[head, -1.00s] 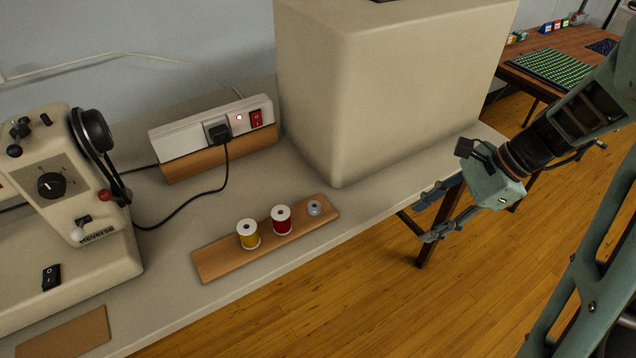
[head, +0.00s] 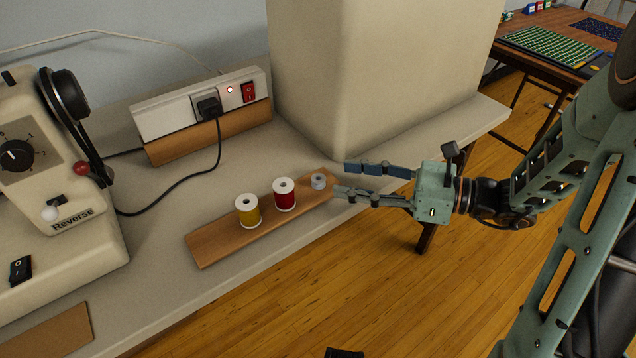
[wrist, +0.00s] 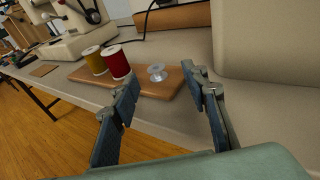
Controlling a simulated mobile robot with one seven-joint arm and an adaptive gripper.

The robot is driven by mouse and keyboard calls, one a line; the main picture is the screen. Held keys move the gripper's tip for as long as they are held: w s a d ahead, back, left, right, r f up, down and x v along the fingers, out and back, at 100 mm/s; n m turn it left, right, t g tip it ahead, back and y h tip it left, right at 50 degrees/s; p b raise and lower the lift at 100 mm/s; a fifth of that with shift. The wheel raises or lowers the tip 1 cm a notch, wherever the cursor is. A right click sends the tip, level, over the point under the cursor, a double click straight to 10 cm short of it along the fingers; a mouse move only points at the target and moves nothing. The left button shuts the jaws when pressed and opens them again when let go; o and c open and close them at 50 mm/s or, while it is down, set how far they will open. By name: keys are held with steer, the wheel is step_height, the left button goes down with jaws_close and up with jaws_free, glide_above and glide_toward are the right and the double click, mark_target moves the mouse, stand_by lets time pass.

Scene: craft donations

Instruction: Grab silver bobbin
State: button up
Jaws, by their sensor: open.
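The silver bobbin (head: 318,181) stands at the right end of a wooden strip (head: 222,239) on the table, right of a red thread spool (head: 284,195) and a yellow one (head: 248,211). My gripper (head: 340,180) is open and empty, just right of the bobbin, with its fingers pointing left toward it. In the wrist view the bobbin (wrist: 157,73) shows beyond the gap between the fingertips (wrist: 162,82), apart from them. The red spool (wrist: 116,64) is close beyond the left finger.
A large cream block (head: 390,80) stands behind my gripper. A power strip (head: 200,105) with a black cord is at the back, and a sewing machine (head: 60,180) is at the left. The table's front edge drops to a wooden floor.

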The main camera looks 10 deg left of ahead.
mark_target(316, 178)
steer(key=x, duration=0.1)
steer(key=b+x, duration=0.1)
steer(key=x, duration=0.1)
steer(key=b+x, duration=0.1)
steer(key=shift+s+a+f, duration=0.2)
steer(key=shift+s+a, duration=0.05)
steer(key=shift+s, duration=0.15)
steer(key=shift+w+a, duration=0.1)
steer(key=shift+a, duration=0.3)
steer(key=c, duration=0.8)
